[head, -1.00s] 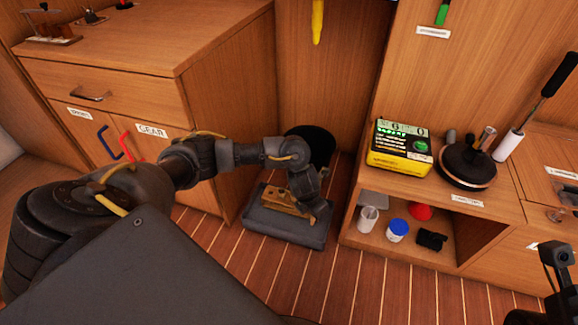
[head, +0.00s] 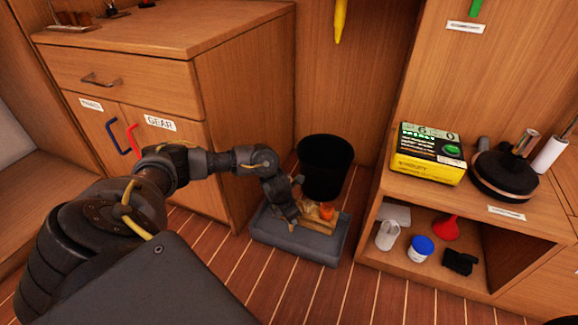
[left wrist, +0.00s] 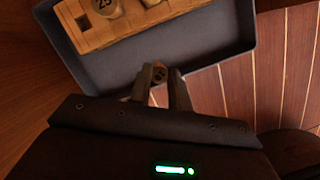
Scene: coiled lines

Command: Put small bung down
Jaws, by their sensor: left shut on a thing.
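My left gripper (head: 291,218) reaches down over the left part of the grey tray (head: 325,254) on the floor. In the left wrist view its two fingers (left wrist: 160,84) are shut on the small bung (left wrist: 159,73), whose round end bears a dark marking. The bung shows over the tray's near edge (left wrist: 205,60) in that view; I cannot tell its height above the tray. A wooden block (left wrist: 95,42) lies in the tray and holds larger round numbered bungs (left wrist: 106,7). In the head view the small bung is hidden. My right gripper is not in view.
A black bin (head: 325,168) stands right behind the tray. The gear cabinet (head: 240,110) is to the left. The open shelf at right holds a white cup (head: 387,235), a blue-lidded tub (head: 421,248) and a red funnel (head: 446,228). Bare floor lies in front.

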